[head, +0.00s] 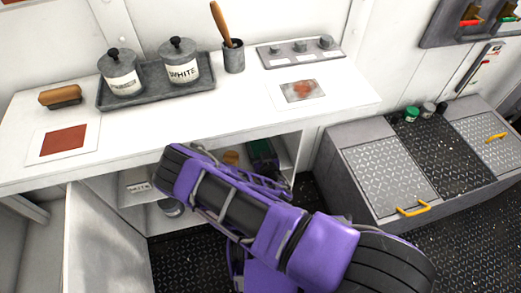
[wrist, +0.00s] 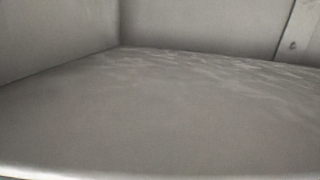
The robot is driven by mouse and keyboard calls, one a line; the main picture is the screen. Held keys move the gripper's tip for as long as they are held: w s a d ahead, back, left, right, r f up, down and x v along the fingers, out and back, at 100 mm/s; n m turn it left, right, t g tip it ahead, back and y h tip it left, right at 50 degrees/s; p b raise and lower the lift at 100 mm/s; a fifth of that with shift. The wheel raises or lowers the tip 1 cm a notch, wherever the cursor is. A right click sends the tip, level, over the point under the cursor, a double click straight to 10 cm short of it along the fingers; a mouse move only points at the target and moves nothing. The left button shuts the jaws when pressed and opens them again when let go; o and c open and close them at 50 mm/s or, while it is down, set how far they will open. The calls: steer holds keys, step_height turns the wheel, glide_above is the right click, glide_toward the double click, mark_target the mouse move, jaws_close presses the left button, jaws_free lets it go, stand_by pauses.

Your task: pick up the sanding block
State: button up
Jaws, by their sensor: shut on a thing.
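A block with a wooden top and dark underside (head: 60,96) lies on the left of the white counter (head: 205,112) in the head view. It may be the sanding block or a brush; I cannot tell which. My purple arm reaches to the open shelving under the counter, well away from that block. My gripper's fingertips are hidden behind the arm in the head view. No fingers and no held thing show in the wrist view, only a bare grey shelf surface (wrist: 165,110) with walls behind it.
A dark tray (head: 150,98) holds two lidded jars, with a brush pot (head: 233,56) beside it. Below the counter are a green thing (head: 262,146), a brown thing (head: 231,157) and an open door (head: 105,240). A grey chest (head: 345,150) stands at right.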

mark_target(258, 141)
steer(key=shift+c, duration=0.9)
step_height(258, 141, up, 10)
steer(key=shift+f+p, duration=0.25)
steer(key=shift+p, duration=0.75)
steer(key=shift+r, duration=0.25)
steer(key=shift+s, duration=0.15)
